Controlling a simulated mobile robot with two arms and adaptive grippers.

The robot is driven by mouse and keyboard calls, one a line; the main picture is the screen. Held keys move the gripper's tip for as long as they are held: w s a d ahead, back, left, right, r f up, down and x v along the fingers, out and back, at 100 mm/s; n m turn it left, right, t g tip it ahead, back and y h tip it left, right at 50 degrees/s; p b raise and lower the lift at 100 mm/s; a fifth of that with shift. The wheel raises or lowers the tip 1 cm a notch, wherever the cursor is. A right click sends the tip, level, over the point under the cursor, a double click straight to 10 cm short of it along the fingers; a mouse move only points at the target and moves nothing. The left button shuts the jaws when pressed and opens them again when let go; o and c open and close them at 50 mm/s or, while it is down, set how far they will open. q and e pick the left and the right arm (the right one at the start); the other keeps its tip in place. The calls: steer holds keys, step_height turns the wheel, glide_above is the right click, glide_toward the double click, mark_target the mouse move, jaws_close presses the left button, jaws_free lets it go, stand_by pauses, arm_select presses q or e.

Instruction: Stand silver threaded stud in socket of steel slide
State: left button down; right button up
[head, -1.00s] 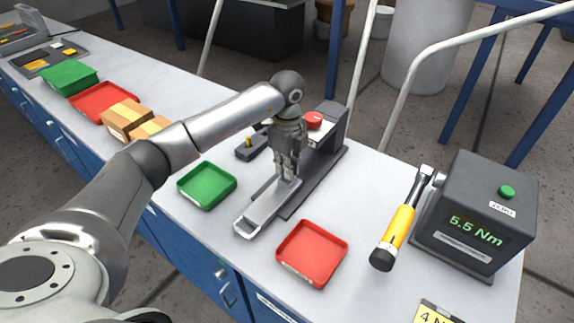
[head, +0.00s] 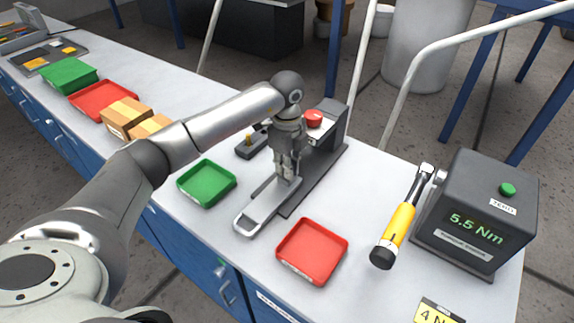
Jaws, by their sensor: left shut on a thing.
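The steel slide (head: 262,207) lies on the bench and reaches out from a dark grey fixture (head: 316,166). My left gripper (head: 285,178) points straight down over the slide's inner part, with its fingertips at or just above its surface. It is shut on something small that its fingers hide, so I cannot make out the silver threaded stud. The socket in the slide is hidden under the gripper too. My right gripper is not in view.
A green tray (head: 207,200) lies left of the slide and a red tray (head: 313,270) to its right. A yellow-handled torque wrench (head: 397,228) leans by a dark tester (head: 478,215) reading 5.5 Nm. A red button (head: 314,118) tops the fixture. Cardboard boxes (head: 127,112) stand at left.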

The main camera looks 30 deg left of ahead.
arm_select(q)
steer(key=c, duration=1.5)
jaws_free()
steer(key=shift+r, duration=0.15)
step_height(320, 180, up, 12)
steer(key=shift+f, duration=0.1)
